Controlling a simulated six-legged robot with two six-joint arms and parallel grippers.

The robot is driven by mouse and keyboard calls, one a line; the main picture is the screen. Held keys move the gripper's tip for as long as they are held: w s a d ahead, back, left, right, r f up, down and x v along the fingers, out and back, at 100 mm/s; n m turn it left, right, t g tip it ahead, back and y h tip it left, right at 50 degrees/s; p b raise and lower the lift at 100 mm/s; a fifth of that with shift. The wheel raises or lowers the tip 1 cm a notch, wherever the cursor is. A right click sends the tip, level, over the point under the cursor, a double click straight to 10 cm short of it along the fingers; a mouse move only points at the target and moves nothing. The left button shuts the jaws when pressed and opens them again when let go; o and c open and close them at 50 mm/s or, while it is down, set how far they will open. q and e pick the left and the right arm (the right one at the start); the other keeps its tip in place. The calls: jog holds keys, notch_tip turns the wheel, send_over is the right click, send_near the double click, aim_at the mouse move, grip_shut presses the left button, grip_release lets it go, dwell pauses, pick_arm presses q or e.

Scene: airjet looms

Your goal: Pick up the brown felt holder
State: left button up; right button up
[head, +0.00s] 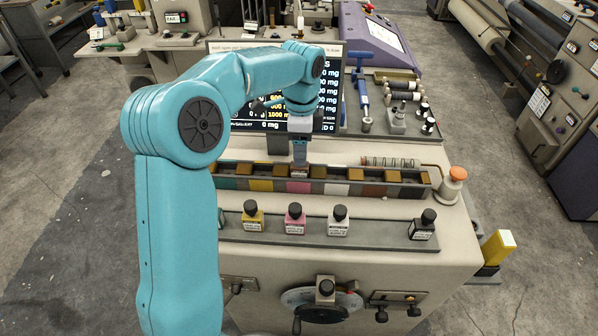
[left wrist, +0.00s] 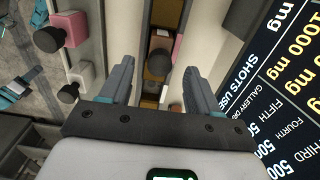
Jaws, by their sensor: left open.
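A long dark rack (head: 430,190) lies across the machine top in the head view, its front marked in colored sections, one of them brown (head: 373,190). Several brown blocks (head: 340,173) sit along it; I cannot tell which is the felt holder. My left gripper (head: 300,161) points down over the rack's middle, above the pink section (head: 298,187). In the left wrist view the gripper (left wrist: 159,68) is open, with a dark round knob (left wrist: 159,60) between its fingers. Brown surfaces (left wrist: 156,86) show below the knob. My right gripper is not in view.
Bottles with black caps, including a yellow one (head: 253,217), a pink one (head: 294,220) and a white one (head: 338,221), stand in front of the rack. A screen (head: 328,110) stands behind. An orange-topped knob (head: 457,175) is at the rack's right end.

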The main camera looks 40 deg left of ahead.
pick_arm(q)
jog(key=shift+s+a+f, duration=0.1)
jog(key=shift+s+f, duration=0.05)
jog(key=shift+f, duration=0.15)
notch_tip(320, 180, down, 4)
jog(key=shift+f, duration=0.55)
grip_shut()
